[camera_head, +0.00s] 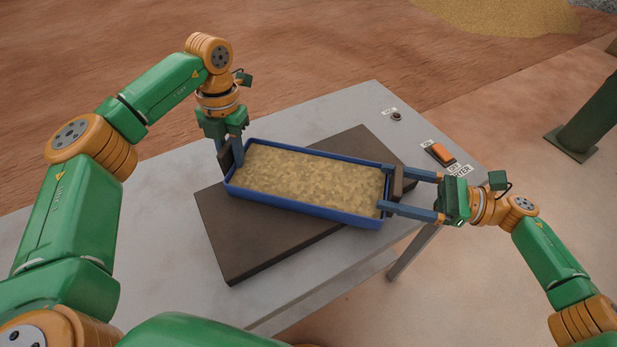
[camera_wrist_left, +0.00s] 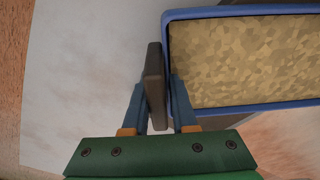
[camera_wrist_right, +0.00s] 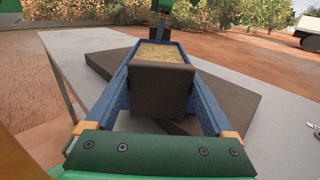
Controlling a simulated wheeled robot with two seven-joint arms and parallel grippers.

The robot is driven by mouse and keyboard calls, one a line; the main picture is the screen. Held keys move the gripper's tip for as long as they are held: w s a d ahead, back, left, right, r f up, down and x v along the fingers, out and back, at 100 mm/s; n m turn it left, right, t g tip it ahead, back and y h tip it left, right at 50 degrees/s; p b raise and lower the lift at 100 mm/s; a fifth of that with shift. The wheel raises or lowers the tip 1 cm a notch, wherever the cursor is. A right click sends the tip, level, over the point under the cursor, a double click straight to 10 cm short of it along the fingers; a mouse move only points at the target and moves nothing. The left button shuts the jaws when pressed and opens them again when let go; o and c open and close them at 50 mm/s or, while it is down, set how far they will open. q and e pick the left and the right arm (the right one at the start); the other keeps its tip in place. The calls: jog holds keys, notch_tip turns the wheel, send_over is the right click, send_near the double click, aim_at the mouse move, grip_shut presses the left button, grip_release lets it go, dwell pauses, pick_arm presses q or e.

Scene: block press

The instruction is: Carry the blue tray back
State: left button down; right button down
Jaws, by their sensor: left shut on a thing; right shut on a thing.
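The blue tray (camera_head: 300,208) is full of a tan, grainy material and lies over the dark slab (camera_head: 245,255) on the table. It also shows in the left wrist view (camera_wrist_left: 245,107) and the right wrist view (camera_wrist_right: 178,43). My left gripper (camera_head: 232,158) points down and is shut on the dark handle (camera_wrist_left: 155,85) at the tray's left end. My right gripper (camera_head: 388,188) reaches in from the right and is shut on the dark handle (camera_wrist_right: 160,90) at the right end. I cannot tell if the tray touches the slab.
The grey table (camera_head: 310,110) has bare room behind and left of the tray. An orange switch (camera_head: 439,153) and a small dark knob (camera_head: 396,116) sit at its right side, near labels. A green post (camera_head: 595,115) stands on the ground at right.

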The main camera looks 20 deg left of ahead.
aim_at(227, 145)
pick_arm(q)
jog(key=shift+w+r, duration=0.1)
jog(key=shift+r, duration=0.05)
pick_arm(e)
jog(key=shift+w+r, duration=0.1)
jog(key=shift+r, duration=0.05)
